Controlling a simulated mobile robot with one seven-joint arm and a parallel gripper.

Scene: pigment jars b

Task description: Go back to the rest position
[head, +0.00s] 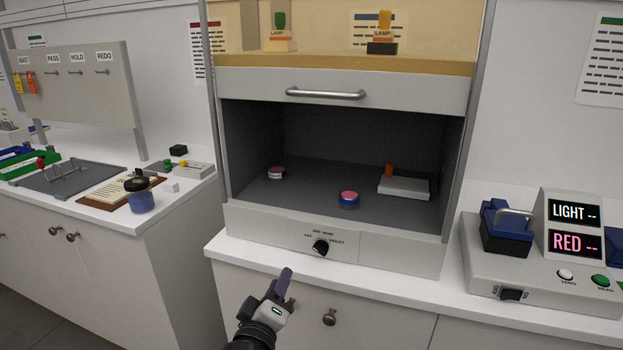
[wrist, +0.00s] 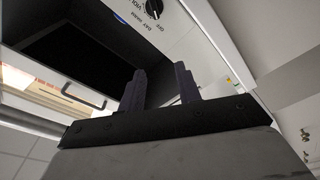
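My gripper (head: 283,284) is in front of the white counter's edge in the head view, below the cabinet's dial (head: 320,247), and it touches nothing that I can see. In the wrist view its two dark fingers (wrist: 160,88) stand apart with nothing between them. Beyond the fingers, the wrist view shows the cabinet front, tilted, with its dial (wrist: 153,8) and its handle (wrist: 84,95).
The open cabinet (head: 260,210) holds two pink-topped jars (head: 276,173) (head: 348,199) and a white pad (head: 404,188). A meter (head: 540,270) stands on the right counter. A dark-lidded blue jar (head: 139,199) stands on the left counter. A drawer knob (head: 329,316) is near my gripper.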

